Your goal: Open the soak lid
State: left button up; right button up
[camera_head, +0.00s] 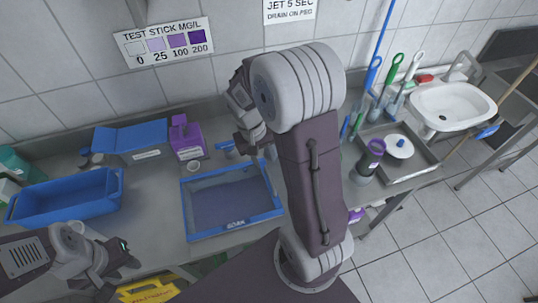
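The soak tub (233,225), labelled SOAK on its front, sits on the steel counter in the middle of the head view. It has a blue rim around a dull blue-violet area. I cannot tell whether that area is a see-through lid or the liquid, so the lid's state is unclear. My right gripper (258,150) is behind the tub's back right corner, partly hidden by my own arm; its fingers are too unclear to read. My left gripper (120,268) is low at the left, in front of the counter and apart from the tub. Nothing shows in it.
A blue bin (68,198) and a blue box (130,140) stand left of the tub. A purple jug (187,138) and a small white cup (194,167) stand behind it. A purple-topped container (370,160), tray (415,166) and sink (455,105) are at the right.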

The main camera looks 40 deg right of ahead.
aim_at(270, 178)
jog(key=f, duration=0.2)
jog(key=s+f, duration=0.1)
jog(key=f, duration=0.2)
jog(key=d+f, duration=0.1)
jog(key=f, duration=0.2)
jog(key=shift+s+f, duration=0.2)
jog(key=shift+f, duration=0.05)
jog(key=shift+s+a+r, duration=0.1)
jog(key=shift+s+a, duration=0.1)
jog(key=shift+w+d, duration=0.1)
grip_shut()
dwell(0.8)
